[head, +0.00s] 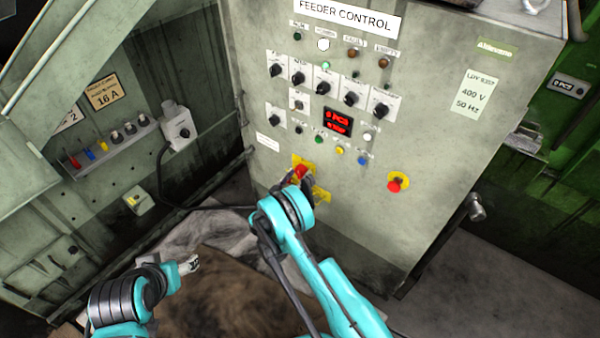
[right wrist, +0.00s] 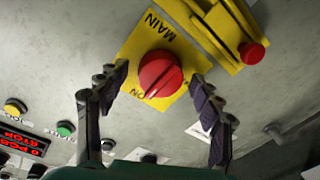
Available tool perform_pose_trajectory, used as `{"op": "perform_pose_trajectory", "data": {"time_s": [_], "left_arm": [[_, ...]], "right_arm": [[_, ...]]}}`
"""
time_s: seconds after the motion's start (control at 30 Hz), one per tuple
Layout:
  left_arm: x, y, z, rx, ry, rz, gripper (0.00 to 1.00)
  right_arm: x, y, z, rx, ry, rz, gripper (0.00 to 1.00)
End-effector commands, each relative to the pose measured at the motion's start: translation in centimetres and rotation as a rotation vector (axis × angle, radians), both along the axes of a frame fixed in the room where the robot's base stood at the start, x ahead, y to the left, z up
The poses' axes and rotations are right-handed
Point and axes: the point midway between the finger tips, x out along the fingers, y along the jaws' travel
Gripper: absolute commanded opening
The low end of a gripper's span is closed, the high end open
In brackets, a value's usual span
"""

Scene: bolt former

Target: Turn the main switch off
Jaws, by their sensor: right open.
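The main switch is a red round knob (head: 301,171) on a yellow plate, low on the left side of the feeder control panel (head: 440,120). In the right wrist view the main switch knob (right wrist: 160,75) has a raised grip bar, and its plate (right wrist: 132,48) reads MAIN and ON. My right gripper (head: 297,180) is in front of the knob and partly hides it. In the right wrist view its open fingers (right wrist: 158,88) stand on either side of the knob, apart from it. My left gripper (head: 190,265) is low at the left, away from the panel; its jaws are too small to read.
A yellow bracket with a small red part (right wrist: 250,52) sits beside the switch plate. A red emergency button (head: 395,185) on yellow is further right. Rows of black selector knobs (head: 323,88) and a red display (head: 338,121) are above. A socket box (head: 179,130) with cable stands left.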

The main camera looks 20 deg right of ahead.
Motion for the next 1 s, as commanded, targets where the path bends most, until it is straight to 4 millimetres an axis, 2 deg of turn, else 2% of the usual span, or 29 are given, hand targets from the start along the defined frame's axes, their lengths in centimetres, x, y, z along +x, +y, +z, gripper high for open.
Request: {"op": "perform_pose_trajectory", "data": {"time_s": [0.07,0.27,0.67,1.0], "left_arm": [[-0.02,0.0,-0.01,0.0,0.0,0.0,0.66],[-0.01,0.0,-0.01,0.0,0.0,0.0,0.66],[-0.01,0.0,-0.01,0.0,0.0,0.0,0.66],[-0.01,0.0,-0.01,0.0,0.0,0.0,0.66]], "right_arm": [[0.0,0.02,0.0,0.0,0.0,0.0,0.66],[0.02,0.0,0.0,0.0,0.0,0.0,0.16],[0.04,-0.03,0.03,-0.028,0.037,0.0,0.16],[0.1,-0.02,0.07,-0.171,0.22,-0.001,0.16]]}}
